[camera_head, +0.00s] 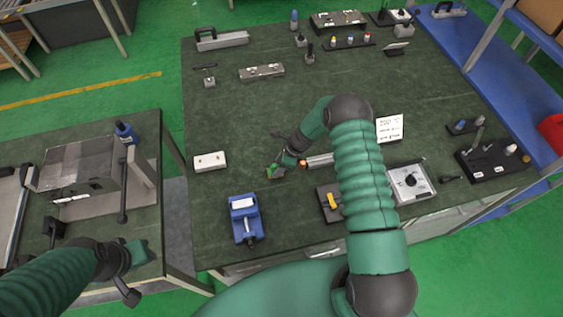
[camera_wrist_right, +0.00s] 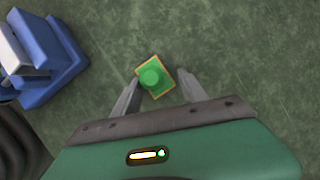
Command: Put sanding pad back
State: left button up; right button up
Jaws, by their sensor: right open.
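The sanding pad (camera_wrist_right: 155,77) is a small green block with an orange-yellow edge and a round green knob on top. It lies on the dark green tabletop, and it also shows in the head view (camera_head: 271,172). My right gripper (camera_wrist_right: 157,88) is open, with one finger on each side of the pad. Whether the fingers touch it is not clear. In the head view my right gripper (camera_head: 279,168) hangs low over the table at the pad. My left gripper (camera_head: 139,254) is over the side table at the lower left; its fingers do not show clearly.
A blue device (camera_head: 246,221) stands left of the pad, towards me. A white box (camera_head: 210,162) lies further left. A dark holder with a yellow item (camera_head: 330,203) and a square metal unit (camera_head: 410,183) stand to the right. My right forearm hides part of the table.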

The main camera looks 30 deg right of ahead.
aim_at(277, 165)
jog(key=v, duration=0.2)
jog(key=a+b+v, duration=0.1)
jog(key=v, duration=0.2)
jog(key=shift+w+r, duration=0.1)
jog(key=shift+r, duration=0.3)
pick_arm(q)
jog(key=shift+a+f+b, duration=0.15)
jog(key=shift+f+b, duration=0.5)
jog(key=shift+f, duration=0.3)
pick_arm(e)
jog(key=v, duration=0.7)
jog(key=shift+d+f, duration=0.2)
jog(key=shift+d, duration=0.1)
pick_arm(q)
jog(key=shift+a, duration=0.1)
pick_arm(e)
jog(key=shift+a, duration=0.1)
pick_arm(q)
jog(key=shift+a, duration=0.35)
pick_arm(e)
jog(key=shift+a+r, duration=0.1)
jog(key=shift+a, duration=0.1)
pick_arm(q)
jog(key=shift+d, duration=0.3)
pick_arm(e)
jog(key=shift+d, duration=0.25)
pick_arm(q)
jog(key=shift+a, duration=0.15)
pick_arm(e)
jog(key=shift+a, duration=0.15)
